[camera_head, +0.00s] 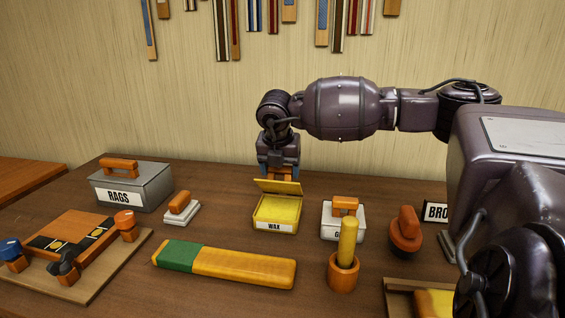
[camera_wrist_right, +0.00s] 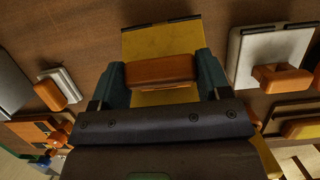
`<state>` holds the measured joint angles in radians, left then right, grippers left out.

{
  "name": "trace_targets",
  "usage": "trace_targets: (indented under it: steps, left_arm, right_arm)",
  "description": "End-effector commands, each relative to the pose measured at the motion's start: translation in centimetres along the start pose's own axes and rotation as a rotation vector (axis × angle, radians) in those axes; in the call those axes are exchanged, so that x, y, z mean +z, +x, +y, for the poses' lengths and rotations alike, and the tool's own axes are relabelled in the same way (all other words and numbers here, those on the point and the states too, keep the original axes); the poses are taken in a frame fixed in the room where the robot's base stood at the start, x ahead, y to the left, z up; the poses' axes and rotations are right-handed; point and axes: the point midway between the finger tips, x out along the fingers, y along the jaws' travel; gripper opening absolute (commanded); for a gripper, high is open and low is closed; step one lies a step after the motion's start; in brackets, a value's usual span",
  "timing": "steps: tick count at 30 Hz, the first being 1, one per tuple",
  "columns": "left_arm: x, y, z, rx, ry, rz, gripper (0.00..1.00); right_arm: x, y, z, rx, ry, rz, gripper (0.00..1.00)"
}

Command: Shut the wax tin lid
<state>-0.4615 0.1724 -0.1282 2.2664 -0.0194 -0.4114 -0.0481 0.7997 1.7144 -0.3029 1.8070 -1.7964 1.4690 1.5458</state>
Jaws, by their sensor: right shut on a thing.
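The yellow wax tin (camera_head: 276,226), labelled WAX, stands open in the middle of the table. Its yellow lid (camera_head: 278,187) is raised at the tin's back edge, tilted up and leaning away from the opening. My right gripper (camera_head: 279,172) is behind the lid. In the right wrist view, the two fingers of this gripper (camera_wrist_right: 162,78) are on either side of the lid's orange handle (camera_wrist_right: 162,69), shut on it. In the head view the handle is mostly hidden by the lid and fingers. My left gripper is in neither view.
A grey RAGS box (camera_head: 133,190) and a white brush (camera_head: 182,211) stand left. A white tin with an orange handle (camera_head: 343,222), an orange cup with a yellow stick (camera_head: 344,272) and an orange-handled tool (camera_head: 405,233) stand right. A yellow-green block (camera_head: 225,265) lies in front.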

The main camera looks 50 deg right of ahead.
Motion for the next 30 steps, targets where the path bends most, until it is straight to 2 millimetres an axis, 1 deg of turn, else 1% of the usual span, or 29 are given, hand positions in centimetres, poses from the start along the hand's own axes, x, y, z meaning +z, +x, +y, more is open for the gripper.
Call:
trace_targets:
  steps: [3, 8, 14, 21, 30]
  left_arm:
    - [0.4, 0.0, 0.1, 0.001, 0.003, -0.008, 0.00]
    - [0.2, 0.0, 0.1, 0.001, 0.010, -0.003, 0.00]
    - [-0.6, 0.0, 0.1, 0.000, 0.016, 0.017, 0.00]
    - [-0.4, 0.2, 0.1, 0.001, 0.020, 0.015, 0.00]
    - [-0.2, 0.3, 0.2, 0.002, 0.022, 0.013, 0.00]
  right_arm:
    - [-1.3, 0.2, 0.0, -0.003, -0.010, -0.111, 0.28]
    - [-2.8, 0.6, 0.0, -0.001, -0.007, -0.253, 0.28]
    - [-4.6, 1.3, 0.0, -0.002, -0.004, -0.237, 0.28]
    - [-6.2, 2.3, 0.0, -0.003, -0.004, -0.232, 0.27]
    - [-7.2, 3.3, -0.1, -0.004, -0.004, -0.230, 0.28]
